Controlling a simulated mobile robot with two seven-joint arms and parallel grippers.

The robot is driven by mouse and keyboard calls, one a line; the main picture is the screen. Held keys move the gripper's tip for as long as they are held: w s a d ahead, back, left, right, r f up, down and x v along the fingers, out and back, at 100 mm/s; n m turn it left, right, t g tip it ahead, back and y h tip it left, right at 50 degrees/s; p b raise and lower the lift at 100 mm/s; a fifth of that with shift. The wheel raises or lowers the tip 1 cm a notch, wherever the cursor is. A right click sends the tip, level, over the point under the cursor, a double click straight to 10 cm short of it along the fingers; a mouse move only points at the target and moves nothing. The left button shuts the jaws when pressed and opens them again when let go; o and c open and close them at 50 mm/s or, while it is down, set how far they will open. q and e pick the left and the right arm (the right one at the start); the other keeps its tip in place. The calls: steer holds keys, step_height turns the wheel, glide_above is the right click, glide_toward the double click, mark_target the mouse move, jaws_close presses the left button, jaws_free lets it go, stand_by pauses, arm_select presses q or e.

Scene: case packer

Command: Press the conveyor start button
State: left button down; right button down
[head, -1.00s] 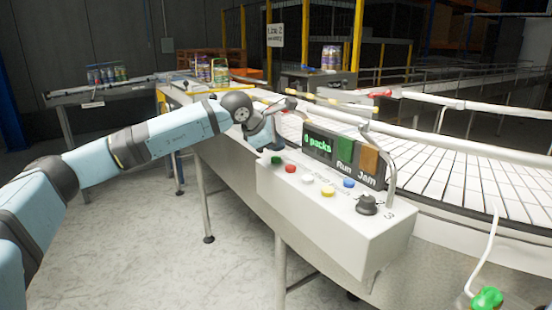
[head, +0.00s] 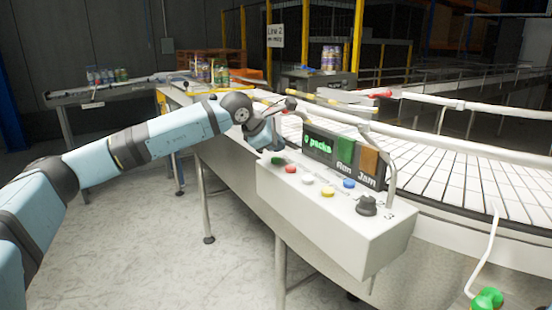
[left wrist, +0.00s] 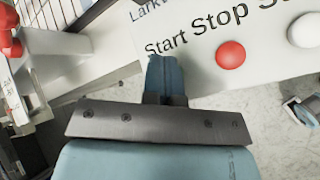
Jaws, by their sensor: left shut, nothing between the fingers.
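The green start button (head: 277,160) sits at the left end of the button row on the grey control box (head: 345,226). My left gripper (head: 272,148) is shut and empty, its tips just above or at the green button; contact cannot be told. In the left wrist view the shut fingers (left wrist: 165,75) point at the panel below the printed word "Start" and hide the green button. The red button (head: 290,169) beside it also shows in the left wrist view (left wrist: 230,54). My right gripper is not in view.
White (head: 307,179), yellow (head: 327,191) and blue (head: 348,183) buttons and a black knob (head: 366,205) share the panel. A display (head: 318,145) reading "0 packs" stands behind them, with Run and Jam lamps. The conveyor (head: 450,180) runs behind the box.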

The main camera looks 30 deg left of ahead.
arm_select(q)
steer(key=shift+f, duration=0.15)
stand_by(0.4)
steer(key=shift+f+b, duration=0.3)
steer(key=shift+b, duration=0.1)
